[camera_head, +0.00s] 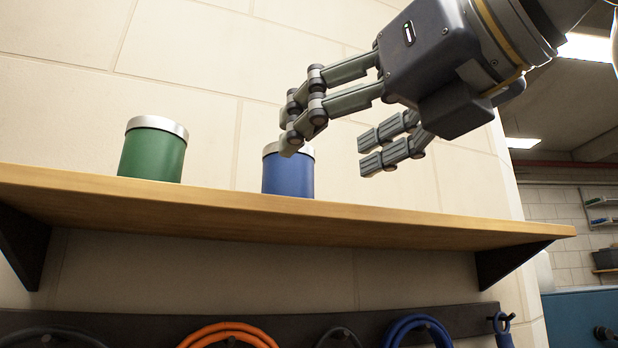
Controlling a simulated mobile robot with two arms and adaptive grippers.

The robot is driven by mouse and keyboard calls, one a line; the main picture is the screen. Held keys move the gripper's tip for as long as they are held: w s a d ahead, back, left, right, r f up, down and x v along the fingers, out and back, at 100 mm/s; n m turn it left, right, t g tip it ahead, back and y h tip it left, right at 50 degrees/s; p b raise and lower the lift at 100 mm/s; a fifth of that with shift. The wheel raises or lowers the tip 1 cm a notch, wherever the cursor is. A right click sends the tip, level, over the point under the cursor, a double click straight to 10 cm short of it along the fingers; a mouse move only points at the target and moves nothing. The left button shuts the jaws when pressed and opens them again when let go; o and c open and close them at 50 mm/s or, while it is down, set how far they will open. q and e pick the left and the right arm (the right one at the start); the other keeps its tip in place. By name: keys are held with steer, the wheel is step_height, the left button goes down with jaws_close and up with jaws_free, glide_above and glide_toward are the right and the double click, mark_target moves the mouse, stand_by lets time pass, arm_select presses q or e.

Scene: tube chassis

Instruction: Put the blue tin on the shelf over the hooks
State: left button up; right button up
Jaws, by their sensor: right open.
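The shelf is fixed to the wall above a dark rail of hooks (343,333). My right gripper (332,156) comes in from the upper right and is open. One pair of its fingers overlaps the upper right of the tin in the picture, and the other pair is to the right, apart from the tin. Whether a finger touches the tin I cannot tell. My left gripper is not in view.
A green tin (152,152) with a silver lid stands on the shelf left of the blue tin. Orange (228,333) and blue (418,328) coils hang from the hooks below. Dark brackets (505,262) hold the shelf. The shelf's right end is bare.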

steer(key=v, duration=0.2)
steer(key=shift+s+d, duration=0.15)
steer(key=shift+s, duration=0.1)
stand_by(0.6)
